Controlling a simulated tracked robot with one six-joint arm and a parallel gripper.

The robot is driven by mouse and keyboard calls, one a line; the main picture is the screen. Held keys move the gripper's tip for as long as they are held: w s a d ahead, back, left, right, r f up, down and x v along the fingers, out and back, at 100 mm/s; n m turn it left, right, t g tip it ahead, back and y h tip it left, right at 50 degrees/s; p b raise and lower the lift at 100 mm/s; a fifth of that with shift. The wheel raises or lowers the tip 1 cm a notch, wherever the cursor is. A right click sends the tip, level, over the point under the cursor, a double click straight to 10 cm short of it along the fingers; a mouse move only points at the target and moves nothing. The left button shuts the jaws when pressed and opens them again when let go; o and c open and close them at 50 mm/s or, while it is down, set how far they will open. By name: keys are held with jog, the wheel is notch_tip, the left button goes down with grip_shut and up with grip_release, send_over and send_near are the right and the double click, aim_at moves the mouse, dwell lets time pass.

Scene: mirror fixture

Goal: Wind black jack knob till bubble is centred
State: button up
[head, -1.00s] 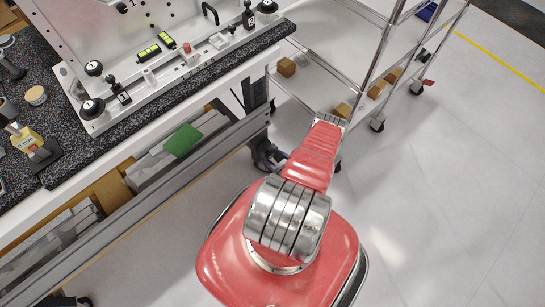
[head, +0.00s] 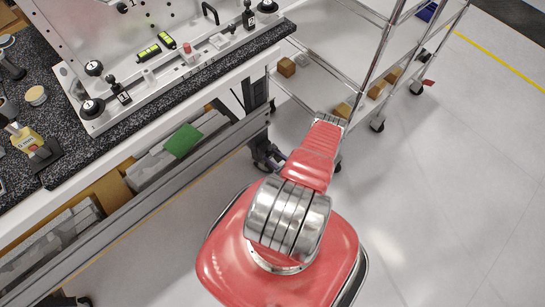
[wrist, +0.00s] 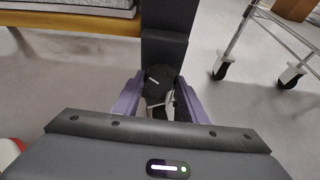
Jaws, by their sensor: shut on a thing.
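In the head view, two yellow-green bubble vials, one lower left (head: 148,53) and one upper right (head: 166,40), lie on the metal fixture (head: 205,62). They are too small to tell where either bubble sits.
The speckled black bench top (head: 225,70) carries the fixture, with other black knobs (head: 92,108) on it. A wheeled wire cart (head: 375,60) stands right of the bench. Floor on the right is clear.

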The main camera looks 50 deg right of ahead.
jog(key=shift+a+r+n+h, duration=0.1)
jog(key=shift+a+n+h, duration=0.05)
jog(key=shift+n+h, duration=1.05)
jog(key=o, duration=1.1)
jog(key=shift+c, duration=0.2)
jog(key=v, duration=1.3)
jog(key=shift+s+r, duration=0.25)
jog(key=shift+r, duration=0.2)
